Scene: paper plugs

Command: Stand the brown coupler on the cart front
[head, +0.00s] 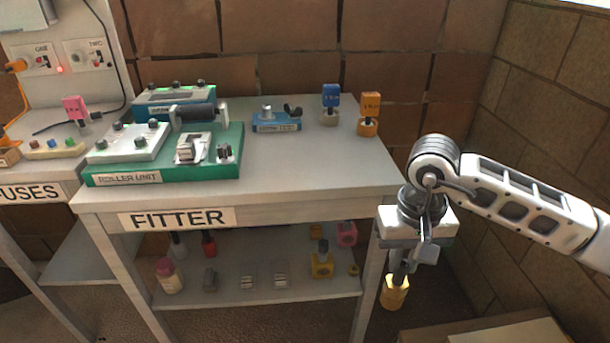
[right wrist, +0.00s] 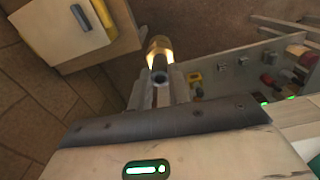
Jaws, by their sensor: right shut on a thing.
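My right gripper (head: 402,268) points down to the right of the FITTER bench, over the floor. It is shut on a gold-brown cylindrical piece (head: 395,292), which looks like the brown coupler. In the right wrist view the piece (right wrist: 159,50) sticks out beyond the fingertips (right wrist: 160,80), with a dark round end toward the camera. The cart (head: 485,333) seems to be the pale box at the bottom right, mostly cut off. In the right wrist view the cart (right wrist: 110,48) is at the upper left, apart from the held piece. My left gripper is out of view.
The FITTER bench (head: 300,190) holds a green ROLLER UNIT (head: 165,177), a blue fixture and two tagged plugs. Its lower shelf (head: 250,288) carries several small parts. A yellow item (right wrist: 48,33) lies on the cart. A brick wall stands behind; floor is free between bench and cart.

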